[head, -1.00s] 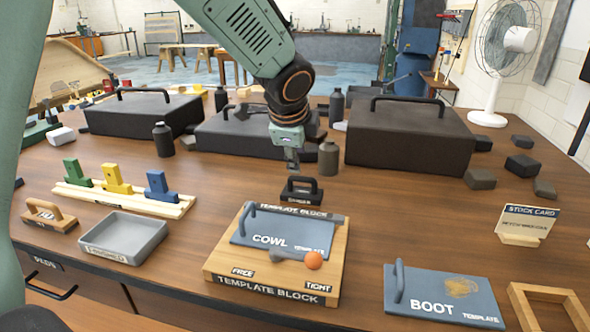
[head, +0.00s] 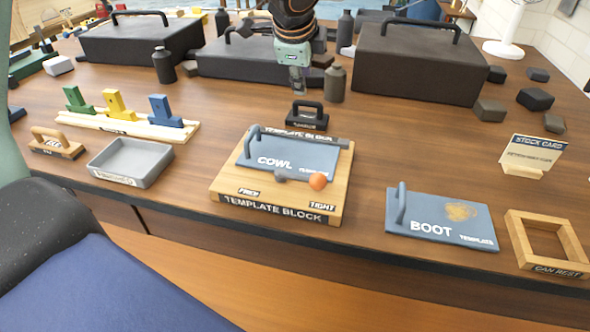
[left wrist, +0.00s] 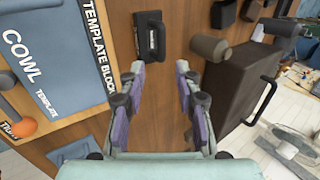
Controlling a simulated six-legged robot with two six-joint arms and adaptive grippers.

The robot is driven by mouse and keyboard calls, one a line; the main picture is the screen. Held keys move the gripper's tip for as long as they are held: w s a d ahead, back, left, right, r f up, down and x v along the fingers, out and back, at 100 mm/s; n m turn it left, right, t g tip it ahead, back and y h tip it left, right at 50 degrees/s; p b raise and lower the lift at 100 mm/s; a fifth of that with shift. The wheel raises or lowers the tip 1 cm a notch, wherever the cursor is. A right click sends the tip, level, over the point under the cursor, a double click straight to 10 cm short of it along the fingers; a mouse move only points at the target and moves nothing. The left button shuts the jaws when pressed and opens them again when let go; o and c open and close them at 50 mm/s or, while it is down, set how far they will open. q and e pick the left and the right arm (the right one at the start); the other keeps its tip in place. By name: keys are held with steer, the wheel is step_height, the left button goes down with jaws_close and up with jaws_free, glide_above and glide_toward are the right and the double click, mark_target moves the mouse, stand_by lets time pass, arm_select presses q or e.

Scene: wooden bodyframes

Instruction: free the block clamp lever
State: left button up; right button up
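The clamp lever is a short grey bar with an orange ball knob (head: 318,181), at the front of the wooden template block (head: 228,187). The knob is on the side marked TIGHT, to the right of the word FREE. The blue COWL template (head: 262,149) with a handle lies on the block. In the left wrist view the knob (left wrist: 25,127) shows at the left edge. My left gripper (head: 298,88) hangs behind the block, apart from the lever. Its fingers stand apart and empty in the left wrist view (left wrist: 160,72). My right gripper is not seen.
A small black handled stamp-like block (head: 307,119) stands behind the template block. The blue BOOT template (head: 432,231) and a wooden can rest (head: 520,240) are to the right. A grey tray (head: 132,177) is to the left. Large dark handled boxes (head: 420,65) line the back.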

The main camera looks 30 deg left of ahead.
arm_select(q)
steer(key=shift+s+d+f+p, duration=0.1)
steer(key=shift+f+p, duration=0.25)
steer(key=shift+p, duration=0.2)
steer(key=c, duration=0.3)
steer(key=shift+w+d+f+n+g+p, duration=0.15)
steer(key=shift+w+n+g+p, duration=0.25)
steer(key=shift+p, duration=0.85)
steer(key=c, duration=0.3)
steer(key=n+g+p, duration=0.1)
steer(key=n, duration=0.1)
steer(key=d+n+g+p, duration=0.1)
steer(key=n, duration=0.1)
steer(key=n+g+p, duration=0.1)
steer(key=n, duration=0.1)
steer(key=shift+s+d, duration=0.15)
steer(key=shift+s, duration=0.15)
jaws_close()
steer(key=s+d+r+n+g+h, duration=0.2)
steer(key=s+d+r+n+g, duration=0.1)
steer(key=n, duration=0.8)
steer(key=s+d+g+p, duration=0.1)
steer(key=s+d, duration=0.1)
steer(key=d, duration=0.1)
steer(key=shift+s+d+r+g+h, duration=0.2)
steer(key=shift+d+r+g+h, duration=0.1)
steer(key=shift+g+h, duration=0.1)
